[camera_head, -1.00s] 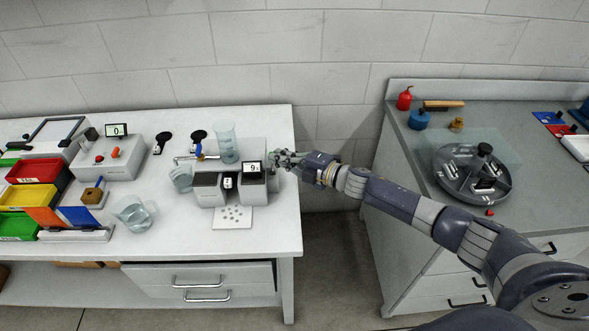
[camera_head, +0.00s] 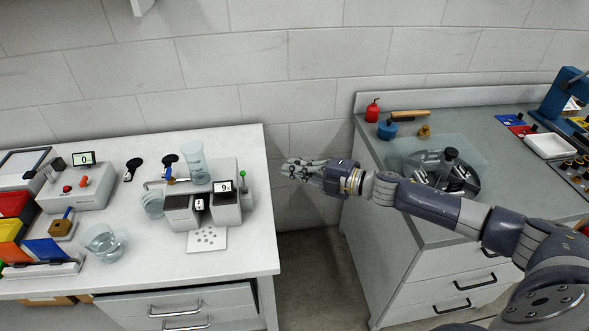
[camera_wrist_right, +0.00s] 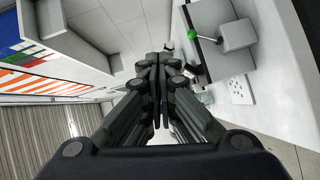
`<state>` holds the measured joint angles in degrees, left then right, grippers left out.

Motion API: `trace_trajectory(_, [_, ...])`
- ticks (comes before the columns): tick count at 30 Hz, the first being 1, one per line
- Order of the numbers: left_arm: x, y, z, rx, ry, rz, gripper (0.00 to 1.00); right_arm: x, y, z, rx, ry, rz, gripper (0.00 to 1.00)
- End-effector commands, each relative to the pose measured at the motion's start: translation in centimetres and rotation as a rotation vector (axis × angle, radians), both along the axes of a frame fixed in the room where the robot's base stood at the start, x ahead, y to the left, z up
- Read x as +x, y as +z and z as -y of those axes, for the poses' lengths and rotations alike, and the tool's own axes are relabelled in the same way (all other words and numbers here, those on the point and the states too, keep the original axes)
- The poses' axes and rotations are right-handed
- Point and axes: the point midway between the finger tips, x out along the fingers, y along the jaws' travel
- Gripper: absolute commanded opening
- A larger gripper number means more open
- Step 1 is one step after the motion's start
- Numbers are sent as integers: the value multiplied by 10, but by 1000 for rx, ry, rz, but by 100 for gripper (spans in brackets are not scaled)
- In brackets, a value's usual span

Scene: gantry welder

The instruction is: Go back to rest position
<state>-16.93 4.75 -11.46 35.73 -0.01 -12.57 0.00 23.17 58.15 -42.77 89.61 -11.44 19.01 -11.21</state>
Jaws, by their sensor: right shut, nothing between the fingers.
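My right gripper (camera_head: 290,169) is shut and empty. It hangs over the gap between the two benches, just right of the white bench's edge, with its arm reaching in from the lower right. In the right wrist view its fingers (camera_wrist_right: 158,65) are closed together in the middle. The gantry machine (camera_head: 210,206) with a display reading 9 stands on the white bench, left of the gripper and apart from it. A green-tipped lever (camera_head: 242,174) is on its right side and also shows in the right wrist view (camera_wrist_right: 191,35). My left gripper is not in view.
The white bench (camera_head: 245,258) also holds beakers (camera_head: 195,163), a second display unit (camera_head: 80,190) and coloured bins (camera_head: 12,230). The grey bench (camera_head: 375,151) at right carries a round fixture (camera_head: 445,170), a red bottle (camera_head: 373,110) and a blue container (camera_head: 387,130). Floor shows between the benches.

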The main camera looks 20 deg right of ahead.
Motion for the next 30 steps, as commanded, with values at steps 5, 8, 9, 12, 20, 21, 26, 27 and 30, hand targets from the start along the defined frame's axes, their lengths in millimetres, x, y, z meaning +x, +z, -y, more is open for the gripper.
trace_trajectory(5, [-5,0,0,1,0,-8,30,0,0,0,1,0,1,0])
trace_trajectory(8, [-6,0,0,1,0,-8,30,0,0,0,1,0,1,0])
trace_trajectory(9, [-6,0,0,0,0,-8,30,0,0,0,1,0,1,0])
trace_trajectory(12, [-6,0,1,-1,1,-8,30,1,-2,0,2,-4,-3,0])
trace_trajectory(20, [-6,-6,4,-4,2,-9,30,10,-108,31,141,-242,-199,0])
trace_trajectory(21, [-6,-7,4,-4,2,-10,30,7,-137,39,174,-305,-253,0])
trace_trajectory(26, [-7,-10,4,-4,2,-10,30,-31,-253,64,282,-541,-470,0])
trace_trajectory(27, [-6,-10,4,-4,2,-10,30,-45,-280,68,303,-593,-523,0])
trace_trajectory(30, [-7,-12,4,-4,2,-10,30,-88,-344,73,349,-721,-653,0])
